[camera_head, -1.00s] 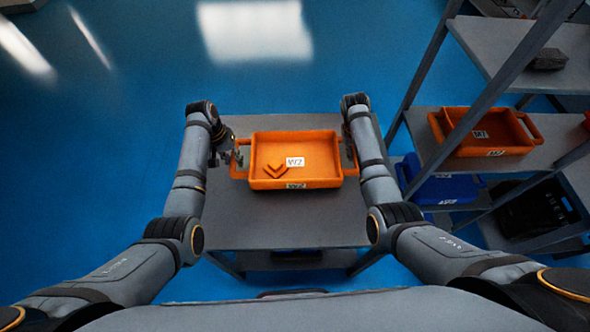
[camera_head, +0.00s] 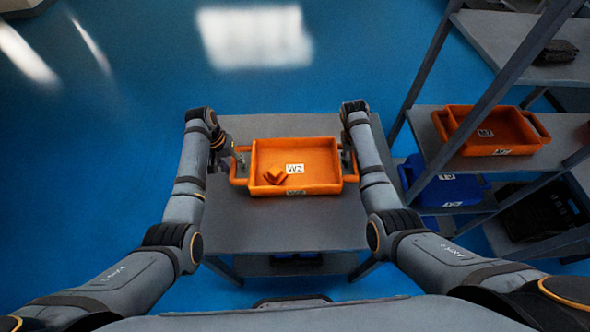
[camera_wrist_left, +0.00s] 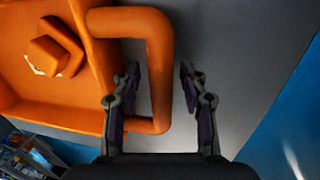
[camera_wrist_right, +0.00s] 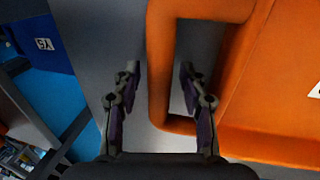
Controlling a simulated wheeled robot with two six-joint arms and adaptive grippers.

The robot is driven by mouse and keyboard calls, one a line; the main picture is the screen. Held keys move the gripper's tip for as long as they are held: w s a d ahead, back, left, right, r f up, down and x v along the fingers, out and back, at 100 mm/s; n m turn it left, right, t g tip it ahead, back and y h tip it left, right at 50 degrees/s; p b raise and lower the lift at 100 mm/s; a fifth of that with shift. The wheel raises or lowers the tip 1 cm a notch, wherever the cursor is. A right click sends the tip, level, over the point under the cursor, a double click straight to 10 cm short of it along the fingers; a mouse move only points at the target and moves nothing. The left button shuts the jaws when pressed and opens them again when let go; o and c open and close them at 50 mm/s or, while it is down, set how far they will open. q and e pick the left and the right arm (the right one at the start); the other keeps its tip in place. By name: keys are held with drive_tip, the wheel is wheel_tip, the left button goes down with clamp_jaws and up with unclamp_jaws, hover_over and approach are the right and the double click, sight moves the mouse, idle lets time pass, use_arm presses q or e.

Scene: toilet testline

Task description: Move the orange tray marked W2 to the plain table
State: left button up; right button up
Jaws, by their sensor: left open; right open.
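The orange tray marked W2 (camera_head: 318,175) appears to rest level on the grey plain table (camera_head: 280,225). A small orange piece (camera_head: 273,175) lies inside, left of the W2 label. My left gripper (camera_head: 239,160) is open at the tray's left handle; in the left wrist view the handle bar (camera_wrist_left: 160,55) passes between its parted fingers (camera_wrist_left: 160,75). My right gripper (camera_head: 347,160) is open at the right handle; in the right wrist view that handle bar (camera_wrist_right: 160,60) lies between its fingers (camera_wrist_right: 159,75). Whether the fingers touch the bars cannot be told.
A shelf rack stands at the right, with another orange tray (camera_head: 490,131) on its middle shelf. A blue tray (camera_head: 445,190) and a dark bin (camera_head: 535,212) sit lower. The table is bare in front of the W2 tray. Blue floor is open at left.

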use_arm(q)
wheel_tip(320, 180, up, 12)
drive_tip(key=a, duration=0.2)
drive_tip(key=shift+f, duration=0.25)
use_arm(e)
drive_tip(key=v, duration=1.2)
